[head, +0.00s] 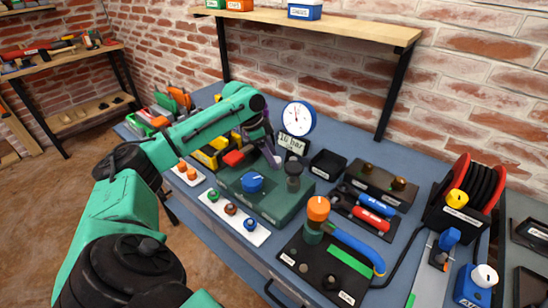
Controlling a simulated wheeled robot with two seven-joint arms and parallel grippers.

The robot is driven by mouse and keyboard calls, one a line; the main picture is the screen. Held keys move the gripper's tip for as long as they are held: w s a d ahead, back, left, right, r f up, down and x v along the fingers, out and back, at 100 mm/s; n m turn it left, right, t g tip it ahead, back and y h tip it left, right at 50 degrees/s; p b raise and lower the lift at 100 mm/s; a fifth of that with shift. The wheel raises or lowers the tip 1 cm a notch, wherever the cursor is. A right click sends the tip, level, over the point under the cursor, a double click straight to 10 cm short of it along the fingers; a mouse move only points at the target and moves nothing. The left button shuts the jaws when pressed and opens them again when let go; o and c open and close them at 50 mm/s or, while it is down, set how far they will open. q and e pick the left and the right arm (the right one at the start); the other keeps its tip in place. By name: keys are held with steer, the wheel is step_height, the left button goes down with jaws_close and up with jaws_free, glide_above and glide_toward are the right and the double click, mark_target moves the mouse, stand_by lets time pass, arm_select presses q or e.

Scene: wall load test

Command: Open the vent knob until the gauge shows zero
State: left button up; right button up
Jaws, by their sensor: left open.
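A round white gauge (298,118) with a blue rim stands at the back of the bench above a sign reading about "16 bar"; its needle is too small to read. A dark green box (275,207) in front carries a blue knob (252,182), a red part (233,158) and a dark upright knob or post (294,172). I cannot tell which is the vent knob. My left gripper (272,158) is open, over the back of the green box, left of the dark post and below the gauge. Its fingertips are partly hidden. My right gripper is not in view.
A white strip (234,217) with several small knobs lies in front of the green box. A black plate (325,262) with an orange-topped valve and blue lever stands to the right. A hose reel (465,200) is farther right. A wooden shelf (330,27) overhangs the back.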

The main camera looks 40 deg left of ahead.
arm_select(q)
steer(key=shift+x, duration=0.8)
jaws_close()
steer(key=shift+r, duration=0.1)
steer(key=shift+r+n+p, duration=0.15)
steer(key=shift+n+p, duration=0.45)
steer(key=shift+p, duration=0.45)
steer(key=n+y+p, duration=0.1)
steer(key=n+p, duration=0.2)
steer(key=p, duration=0.1)
steer(key=n+y+p, duration=0.1)
steer(key=n+p, duration=0.3)
steer(key=p, duration=0.1)
steer(key=n+t+y+p, duration=0.1)
steer(key=n+y+p, duration=0.1)
steer(key=n+p, duration=0.1)
steer(key=shift+d+r+p, duration=0.1)
steer(key=shift+d+p, duration=0.25)
steer(key=shift+p, duration=0.3)
steer(key=n+y+p, duration=0.1)
steer(key=n+p, duration=0.1)
steer(key=n, duration=0.1)
steer(key=shift+d+n, duration=0.1)
steer(key=shift+n, duration=0.3)
steer(key=shift+f+n+g+y+p, duration=0.2)
steer(key=shift+n+y+p, duration=0.15)
steer(key=shift+n, duration=0.3)
steer(key=shift+f+n+g+y+p, duration=0.1)
steer(key=shift+n+g+y+p, duration=0.25)
steer(key=shift+n, duration=0.3)
